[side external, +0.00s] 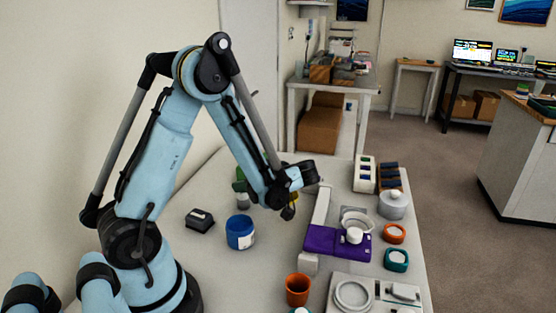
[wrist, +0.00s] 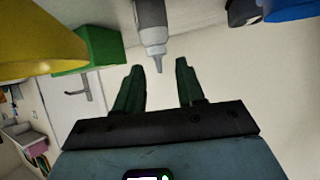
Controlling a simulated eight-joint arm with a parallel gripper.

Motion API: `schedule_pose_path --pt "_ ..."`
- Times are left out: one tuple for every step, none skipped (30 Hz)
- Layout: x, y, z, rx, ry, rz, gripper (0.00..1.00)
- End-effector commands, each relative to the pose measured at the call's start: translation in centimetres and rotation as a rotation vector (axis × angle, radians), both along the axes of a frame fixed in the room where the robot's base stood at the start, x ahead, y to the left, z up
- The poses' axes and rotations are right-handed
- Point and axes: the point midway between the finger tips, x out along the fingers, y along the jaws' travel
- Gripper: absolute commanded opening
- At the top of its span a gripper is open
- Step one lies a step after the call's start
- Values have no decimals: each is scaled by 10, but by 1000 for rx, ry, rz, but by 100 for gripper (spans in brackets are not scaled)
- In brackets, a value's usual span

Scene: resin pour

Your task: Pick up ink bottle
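A grey-white bottle (wrist: 152,22) with a narrow tip shows at the top middle of the wrist view, cut off by the frame edge; it looks like the ink bottle, but no label is readable. My gripper (wrist: 160,66) is open, with two dark green fingers apart and nothing between them. The bottle's tip points toward the gap and appears just beyond the fingertips; contact is not visible. In the side view, a small grey-white item (side external: 243,203) beside the arm may be the same bottle. My gripper's fingers are hard to make out there.
A yellow object (wrist: 38,38) and a green block (wrist: 100,48) crowd the left of the wrist view. A blue jar (side external: 240,232) and a black block (side external: 200,220) stand on the table near the arm. A purple device (side external: 322,240) and an orange cup (side external: 298,290) stand to the right.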

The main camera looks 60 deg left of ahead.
Motion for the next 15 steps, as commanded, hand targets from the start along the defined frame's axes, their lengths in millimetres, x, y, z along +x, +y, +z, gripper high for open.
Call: schedule_pose_path --pt "0 0 0 0 0 0 32" --pt "0 0 0 0 0 0 28" --pt "0 0 0 0 0 0 22" --pt "0 0 0 0 0 0 17" --pt "0 0 0 0 0 0 13" --pt "0 0 0 0 0 0 6" --pt "0 0 0 0 0 0 2" --pt "0 0 0 0 0 -1 0" --pt "0 0 0 0 0 -1 0" --pt "0 0 0 0 0 -1 0" --pt "0 0 0 0 0 -1 0" --pt "0 0 0 0 0 -1 0" --pt "0 0 0 0 0 -1 0" --pt "0 0 0 0 0 -1 0" --pt "0 0 0 0 0 -1 0"
